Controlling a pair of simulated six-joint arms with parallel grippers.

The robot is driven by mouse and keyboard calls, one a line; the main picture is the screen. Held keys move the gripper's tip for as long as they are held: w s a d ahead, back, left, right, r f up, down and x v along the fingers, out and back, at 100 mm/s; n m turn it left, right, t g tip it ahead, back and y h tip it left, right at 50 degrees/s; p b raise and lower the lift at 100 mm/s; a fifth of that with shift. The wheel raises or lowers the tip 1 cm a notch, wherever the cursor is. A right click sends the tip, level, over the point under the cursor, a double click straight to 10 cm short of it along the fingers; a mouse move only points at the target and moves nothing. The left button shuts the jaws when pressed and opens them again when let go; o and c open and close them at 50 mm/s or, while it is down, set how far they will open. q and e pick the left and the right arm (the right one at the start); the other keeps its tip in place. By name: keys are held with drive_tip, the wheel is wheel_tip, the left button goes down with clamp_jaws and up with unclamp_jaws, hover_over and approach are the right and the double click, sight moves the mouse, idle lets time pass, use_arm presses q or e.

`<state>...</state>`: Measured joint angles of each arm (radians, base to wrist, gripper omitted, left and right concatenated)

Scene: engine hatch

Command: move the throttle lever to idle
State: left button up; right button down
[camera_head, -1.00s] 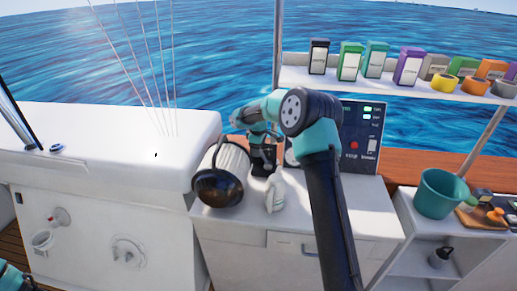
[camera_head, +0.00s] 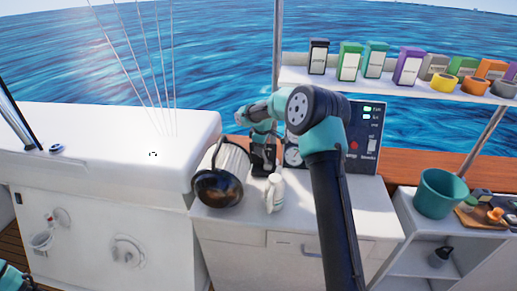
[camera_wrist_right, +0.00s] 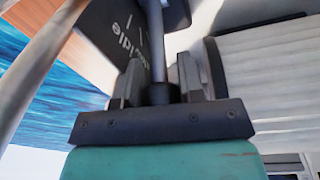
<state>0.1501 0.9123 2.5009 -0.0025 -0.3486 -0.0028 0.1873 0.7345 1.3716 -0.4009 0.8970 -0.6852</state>
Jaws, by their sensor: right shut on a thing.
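The throttle lever (camera_wrist_right: 157,45) is a dark rod rising between the fingers of my right gripper (camera_wrist_right: 160,82) in the right wrist view. The gripper is shut on it. Beside the lever is a dark plate (camera_wrist_right: 108,35) with white lettering that reads "Idle" and some line marks. In the head view the dark throttle unit (camera_head: 262,158) stands on the white counter, mostly hidden by my right arm. The fingers are hard to make out there. Only a small teal part of my left arm shows at the lower left corner.
A ribbed cylinder with a dark glossy end (camera_head: 219,186) lies left of the throttle, and a white bottle (camera_head: 274,192) stands in front. A dark switch panel (camera_head: 366,135) is at the right. A green bucket (camera_head: 440,193) stands farther right, below a shelf of boxes (camera_head: 405,85).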

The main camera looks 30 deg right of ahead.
drive_tip(key=shift+s+d+r+t+y, duration=0.2)
drive_tip(key=shift+s+d+t+y, duration=0.2)
drive_tip(key=shift+d, duration=0.1)
drive_tip(key=shift+s+d+r, duration=0.1)
drive_tip(key=shift+s+d, duration=0.7)
drive_tip(key=shift+d, duration=0.15)
drive_tip(key=c, duration=0.8)
unclamp_jaws()
